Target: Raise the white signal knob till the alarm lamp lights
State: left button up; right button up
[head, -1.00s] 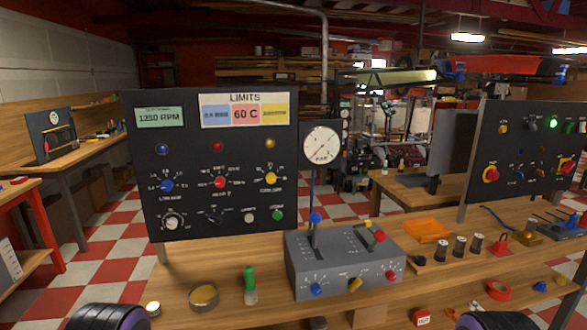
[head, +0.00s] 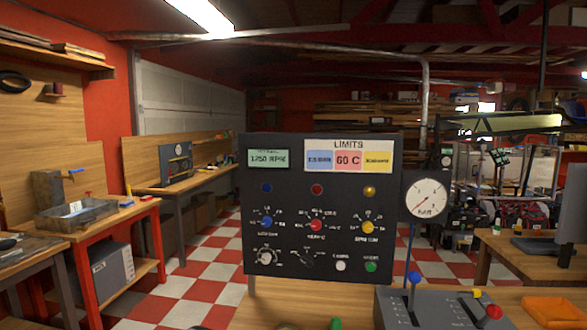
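The black control panel (head: 322,225) stands upright on the bench in the head view. A pale white-grey knob (head: 265,256) sits at its lower left with a scale around it; the small lettering is too blurred to read. A white round button (head: 341,265) is also on the bottom row. Three lamps run across the panel: blue (head: 266,188), red (head: 317,189) and amber (head: 369,191). All look dark, and I cannot read which one is the alarm lamp. Neither of my grippers is in view.
A display (head: 268,158) reads about 1250 RPM beside a LIMITS card (head: 348,155). A pressure gauge (head: 425,196) stands right of the panel. A grey lever box (head: 440,310) is in front at lower right. An orange piece (head: 552,309) lies beyond it.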

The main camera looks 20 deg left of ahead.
aim_at(266, 258)
jog(key=z, duration=2.15)
jog(key=k, duration=1)
jog(key=u, duration=2.1)
